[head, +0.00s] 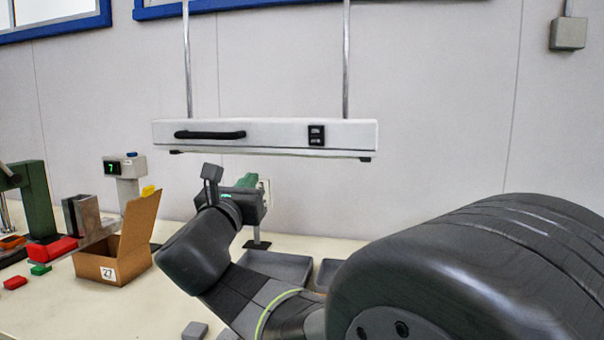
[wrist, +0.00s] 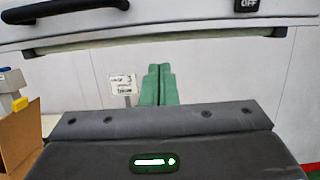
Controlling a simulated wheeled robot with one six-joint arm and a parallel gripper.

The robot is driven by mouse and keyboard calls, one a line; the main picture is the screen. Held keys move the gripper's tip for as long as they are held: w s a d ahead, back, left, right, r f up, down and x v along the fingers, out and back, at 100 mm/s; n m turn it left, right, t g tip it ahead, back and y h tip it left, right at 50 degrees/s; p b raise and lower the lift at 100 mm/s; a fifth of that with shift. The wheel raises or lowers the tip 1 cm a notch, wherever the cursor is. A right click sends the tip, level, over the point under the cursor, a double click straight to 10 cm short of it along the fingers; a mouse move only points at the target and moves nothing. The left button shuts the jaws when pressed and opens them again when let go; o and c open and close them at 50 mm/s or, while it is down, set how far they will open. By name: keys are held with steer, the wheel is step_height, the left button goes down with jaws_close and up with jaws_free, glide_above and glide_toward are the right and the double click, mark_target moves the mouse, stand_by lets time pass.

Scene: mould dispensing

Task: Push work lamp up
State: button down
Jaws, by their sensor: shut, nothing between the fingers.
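The work lamp (head: 265,135) is a long white bar hung on two thin vertical rods in front of the wall. It has a black handle (head: 210,135) at its left and a dark switch (head: 316,136) at its right. In the wrist view the lamp's underside (wrist: 165,38) crosses the top of the picture. My gripper (head: 246,181) is below the lamp, apart from it. Its green fingers also show in the wrist view (wrist: 159,84), pressed together and empty. My arm hides part of the table.
An open cardboard box (head: 122,250) marked 27 stands left of my arm, with red and green pieces farther left. A small display unit (head: 124,168) stands behind the box. Grey trays (head: 275,266) lie under my gripper. The wall is close behind the lamp.

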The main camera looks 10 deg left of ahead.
mark_target(262, 145)
steer(key=w+r, duration=0.1)
steer(key=w, duration=0.2)
steer(key=w+r, duration=0.2)
steer(key=w, duration=0.1)
steer(key=w+r, duration=0.2)
steer(key=shift+w+d+r, duration=0.15)
steer(key=shift+w, duration=0.25)
steer(key=shift+r+p, duration=0.3)
steer(key=shift+r, duration=0.3)
step_height(262, 145, up, 28)
steer(key=p, duration=2)
